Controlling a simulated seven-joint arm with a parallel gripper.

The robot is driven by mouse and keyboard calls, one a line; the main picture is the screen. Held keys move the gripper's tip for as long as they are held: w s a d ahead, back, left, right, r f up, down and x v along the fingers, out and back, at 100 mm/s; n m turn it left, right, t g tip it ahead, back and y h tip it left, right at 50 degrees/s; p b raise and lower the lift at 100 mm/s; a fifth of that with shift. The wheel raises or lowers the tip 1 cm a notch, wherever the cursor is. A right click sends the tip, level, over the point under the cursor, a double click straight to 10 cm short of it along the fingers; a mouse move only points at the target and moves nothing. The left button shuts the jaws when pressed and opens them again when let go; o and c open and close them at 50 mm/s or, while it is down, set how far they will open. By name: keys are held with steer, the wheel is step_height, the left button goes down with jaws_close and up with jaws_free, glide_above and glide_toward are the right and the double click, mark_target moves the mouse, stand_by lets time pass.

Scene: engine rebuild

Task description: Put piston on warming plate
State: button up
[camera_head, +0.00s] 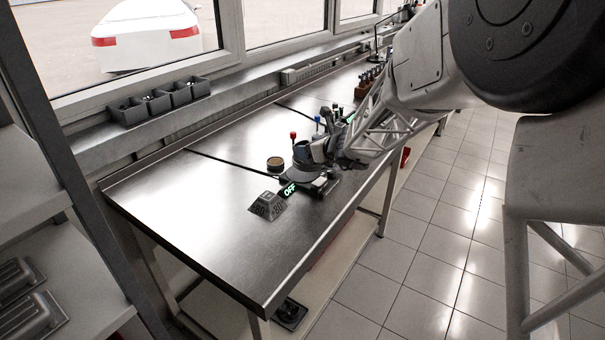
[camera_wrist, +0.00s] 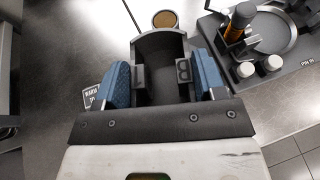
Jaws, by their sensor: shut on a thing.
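My gripper (camera_wrist: 162,82) is shut on the grey piston (camera_wrist: 158,43), with a blue pad on either side of it. In the wrist view I look into the piston's hollow. In the head view my gripper (camera_head: 311,152) and the piston (camera_head: 301,153) are low over the round warming plate (camera_head: 294,175), whose green-lit display reads OFF. I cannot tell whether the piston touches the plate. In the wrist view the plate is hidden behind the piston and gripper.
A small tin with a brown top (camera_head: 275,163) stands close behind the plate. In the wrist view a grey fixture (camera_wrist: 280,60) with an orange-handled tool lies to the right. The bench's near left (camera_head: 190,205) is clear.

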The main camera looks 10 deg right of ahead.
steer(key=s+f+n+g+y, duration=0.2)
steer(key=s+y, duration=0.1)
steer(key=s, duration=0.6)
steer(key=shift+s+a+f+n, duration=0.15)
steer(key=shift+s+a+n, duration=0.2)
steer(key=shift+n, duration=0.05)
glide_above(304, 173)
steer(key=shift+s+f, duration=0.1)
steer(key=shift+f, duration=0.65)
stand_by(0.3)
steer(key=shift+f, duration=1.75)
steer(key=shift+f, duration=0.15)
steer(key=o, duration=1.2)
